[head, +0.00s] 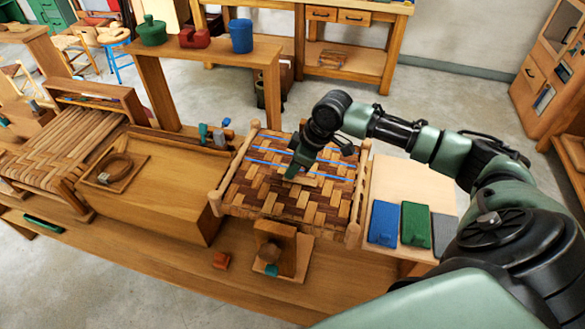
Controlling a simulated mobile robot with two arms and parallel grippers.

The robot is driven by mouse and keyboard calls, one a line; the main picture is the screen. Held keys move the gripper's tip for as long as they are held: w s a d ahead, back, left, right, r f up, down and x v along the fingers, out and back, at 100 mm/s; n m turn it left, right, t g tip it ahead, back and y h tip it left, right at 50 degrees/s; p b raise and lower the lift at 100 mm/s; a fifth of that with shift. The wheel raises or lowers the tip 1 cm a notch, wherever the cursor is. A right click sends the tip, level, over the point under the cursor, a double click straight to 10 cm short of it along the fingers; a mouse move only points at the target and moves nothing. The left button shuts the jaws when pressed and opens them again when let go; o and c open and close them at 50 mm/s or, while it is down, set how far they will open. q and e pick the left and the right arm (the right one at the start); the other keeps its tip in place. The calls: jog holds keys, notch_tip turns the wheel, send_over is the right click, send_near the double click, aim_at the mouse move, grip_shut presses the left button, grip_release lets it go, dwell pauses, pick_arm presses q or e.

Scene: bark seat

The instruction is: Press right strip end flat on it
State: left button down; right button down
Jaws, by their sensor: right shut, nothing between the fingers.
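The woven bark seat (275,201) lies on its wooden frame at the middle of the bench, in a pattern of light and dark strips. Two thin blue lines (262,163) run across its far part. My right gripper (290,176) is shut and empty, pointing down at the weave right of its middle. A pale strip piece (309,181) shows beside the fingertips. I cannot tell whether the fingertips touch it, and the gripper hides part of the weave. My left gripper is not in view.
A pale board with blue (383,222), green (416,225) and grey pads lies right of the seat. A tray with a coiled strip (115,167) is at left. Clamps (215,133) stand behind left.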

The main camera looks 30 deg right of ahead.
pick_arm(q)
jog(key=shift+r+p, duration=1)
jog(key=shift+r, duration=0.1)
